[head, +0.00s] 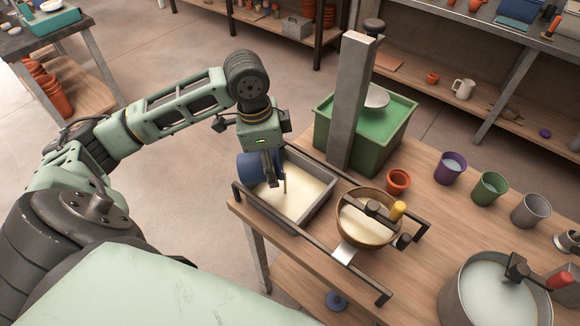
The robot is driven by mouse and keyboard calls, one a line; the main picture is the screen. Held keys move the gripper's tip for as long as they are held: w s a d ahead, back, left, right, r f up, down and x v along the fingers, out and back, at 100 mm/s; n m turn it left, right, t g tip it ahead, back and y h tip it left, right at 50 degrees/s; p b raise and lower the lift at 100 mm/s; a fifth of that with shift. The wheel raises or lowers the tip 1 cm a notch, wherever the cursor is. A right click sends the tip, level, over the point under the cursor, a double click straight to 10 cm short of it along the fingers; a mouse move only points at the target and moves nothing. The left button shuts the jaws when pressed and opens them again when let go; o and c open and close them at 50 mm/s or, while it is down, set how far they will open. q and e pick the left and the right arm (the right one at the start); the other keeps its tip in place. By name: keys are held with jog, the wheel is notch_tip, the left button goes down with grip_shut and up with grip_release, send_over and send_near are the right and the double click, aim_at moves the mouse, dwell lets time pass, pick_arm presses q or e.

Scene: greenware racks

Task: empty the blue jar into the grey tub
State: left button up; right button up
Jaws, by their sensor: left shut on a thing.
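The blue jar (247,168) is held tipped on its side above the left end of the grey tub (325,203). My left gripper (272,168) is shut on it and points down beside the tub's left edge. The jar's mouth is hidden, and I cannot tell whether anything runs out of it. The grey tub is a shallow rectangular tray on the wooden bench, and cream liquid (297,195) lies in it. My right gripper is not in view.
A dark rail frame (382,297) edges the bench, with a wooden bowl (372,240) beside the tub. A metal post (350,110) and green bin (390,140) stand behind. Purple (448,170), green (489,190) and grey (530,211) cups and a large pot (448,300) are to the right.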

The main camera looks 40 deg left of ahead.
pick_arm(q)
jog(key=shift+w+d+f, duration=0.1)
jog(key=shift+f, duration=0.05)
jog(key=shift+w+d+f+g+y, duration=0.1)
jog(key=shift+f+g+y, duration=0.2)
jog(key=shift+y, duration=0.1)
jog(key=shift+r, duration=0.15)
jog(key=shift+w+d+r+g+y, duration=0.15)
jog(key=shift+w+d+g+y, duration=0.05)
jog(key=shift+g+y, duration=0.4)
jog(key=shift+w+d+r+g+y, duration=0.1)
jog(key=shift+w+d+g+y, duration=0.1)
jog(key=shift+g+y, duration=0.35)
jog(key=shift+s+f, duration=0.2)
jog(key=shift+f, duration=0.05)
jog(key=shift+s+a+f+t+h, duration=0.1)
jog(key=shift+s+a+t+h, duration=0.25)
jog(key=shift+a+t+h, duration=0.35)
jog(key=shift+d+t+h, duration=0.1)
jog(key=shift+t+h, duration=0.35)
